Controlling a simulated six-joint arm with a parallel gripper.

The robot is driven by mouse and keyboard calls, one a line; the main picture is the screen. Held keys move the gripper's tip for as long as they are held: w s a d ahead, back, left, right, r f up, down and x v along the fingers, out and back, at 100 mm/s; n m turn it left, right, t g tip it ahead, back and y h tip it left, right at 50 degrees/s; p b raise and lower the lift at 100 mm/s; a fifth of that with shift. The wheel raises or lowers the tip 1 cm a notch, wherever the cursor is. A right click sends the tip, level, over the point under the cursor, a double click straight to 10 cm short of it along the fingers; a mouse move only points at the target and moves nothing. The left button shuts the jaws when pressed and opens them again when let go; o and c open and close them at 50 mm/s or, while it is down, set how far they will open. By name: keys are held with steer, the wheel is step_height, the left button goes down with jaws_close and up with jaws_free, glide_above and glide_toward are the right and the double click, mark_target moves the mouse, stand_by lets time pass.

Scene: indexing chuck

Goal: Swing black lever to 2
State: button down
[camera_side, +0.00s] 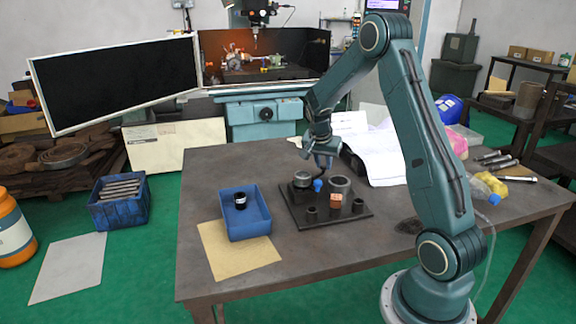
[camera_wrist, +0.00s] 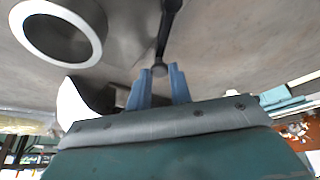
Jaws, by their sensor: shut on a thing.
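The black lever (camera_wrist: 167,28) runs down from the top of the wrist view to a round end between the two blue fingers of my gripper (camera_wrist: 158,76). My gripper is shut on that end. In the side view the blue fingertips (camera_side: 318,185) are low over the dark base plate (camera_side: 310,222), just right of the round grey chuck (camera_side: 301,179). The lever is hard to make out there. No position numbers can be read in either view.
A hollow grey cylinder (camera_side: 341,185) stands on the plate close to the right of my fingers; its ring (camera_wrist: 97,42) shows in the wrist view. A copper-coloured block (camera_side: 335,200) and small dark posts stand in front. A blue bin (camera_side: 246,222) holding a black part lies left.

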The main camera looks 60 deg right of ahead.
steer(key=m, duration=0.1)
steer(key=s+a+m+g, duration=0.1)
steer(key=m, duration=0.1)
steer(key=s+m+g, duration=0.1)
steer(key=m, duration=0.1)
steer(key=shift+s+a, duration=0.15)
steer(key=shift+a, duration=0.1)
stand_by(0.3)
steer(key=c, duration=1.3)
jaws_free()
steer(key=shift+o, duration=0.2)
steer(key=shift+r, duration=0.1)
steer(key=v, duration=1.3)
steer(key=shift+r, duration=0.45)
